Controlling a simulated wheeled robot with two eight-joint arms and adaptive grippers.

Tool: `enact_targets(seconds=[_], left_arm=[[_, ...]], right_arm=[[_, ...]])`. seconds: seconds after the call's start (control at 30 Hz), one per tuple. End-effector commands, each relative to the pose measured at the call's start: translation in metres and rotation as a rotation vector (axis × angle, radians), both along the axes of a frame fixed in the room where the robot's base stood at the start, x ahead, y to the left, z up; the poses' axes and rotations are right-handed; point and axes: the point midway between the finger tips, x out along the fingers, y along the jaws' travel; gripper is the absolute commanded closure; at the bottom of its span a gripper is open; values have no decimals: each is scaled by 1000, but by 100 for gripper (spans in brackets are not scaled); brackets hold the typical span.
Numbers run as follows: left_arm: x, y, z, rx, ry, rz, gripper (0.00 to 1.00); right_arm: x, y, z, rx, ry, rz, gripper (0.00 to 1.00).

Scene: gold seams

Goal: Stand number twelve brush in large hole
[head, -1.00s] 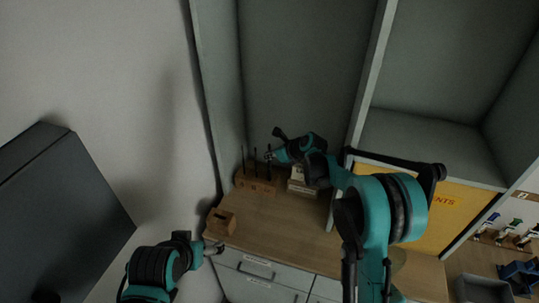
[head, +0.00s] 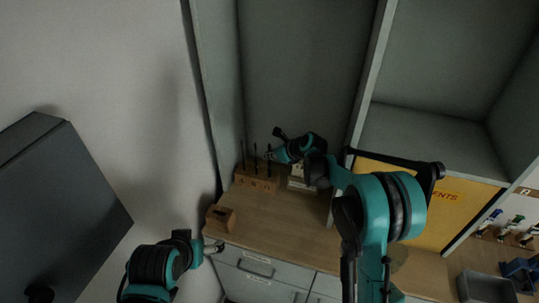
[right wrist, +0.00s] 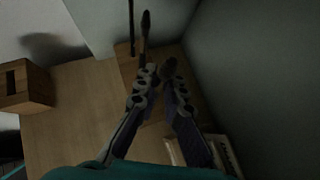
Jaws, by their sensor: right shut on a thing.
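A wooden brush block (head: 254,180) with hole markings stands at the back left of the worktop. Two thin dark brushes, a left one (head: 243,153) and a middle one (head: 255,157), stand upright in it. My right gripper (head: 270,157) is over the block's right end, shut on a dark brush. In the right wrist view the held brush's dark tip (right wrist: 168,68) shows between the fingers (right wrist: 160,88). Its lower end is hidden, so I cannot tell whether it is in a hole or which number it bears. My left gripper (head: 214,248) is low at the counter's front left; its fingers are unclear.
A small slotted wooden box (head: 221,219) sits at the worktop's left front; it also shows in the right wrist view (right wrist: 24,87). A pale stacked item (head: 300,180) stands right of the block. Cabinet walls close in behind and left. The middle worktop (head: 285,222) is clear.

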Motion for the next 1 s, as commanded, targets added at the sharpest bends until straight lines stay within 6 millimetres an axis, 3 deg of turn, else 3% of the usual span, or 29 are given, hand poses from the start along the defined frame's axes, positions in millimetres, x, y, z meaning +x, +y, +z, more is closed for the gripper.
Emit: enact_targets(seconds=[0.47, 0.5, 0.57, 1.0], left_arm=[[0, 0, -7, 0, 0, 0, 15], [0, 0, -7, 0, 0, 0, 15], [0, 0, -7, 0, 0, 0, 15], [0, 0, -7, 0, 0, 0, 15]], right_arm=[[0, 0, -7, 0, 0, 0, 100], [0, 0, -7, 0, 0, 0, 83], [0, 0, -7, 0, 0, 0, 68], [-7, -7, 2, 1, 1, -1, 67]])
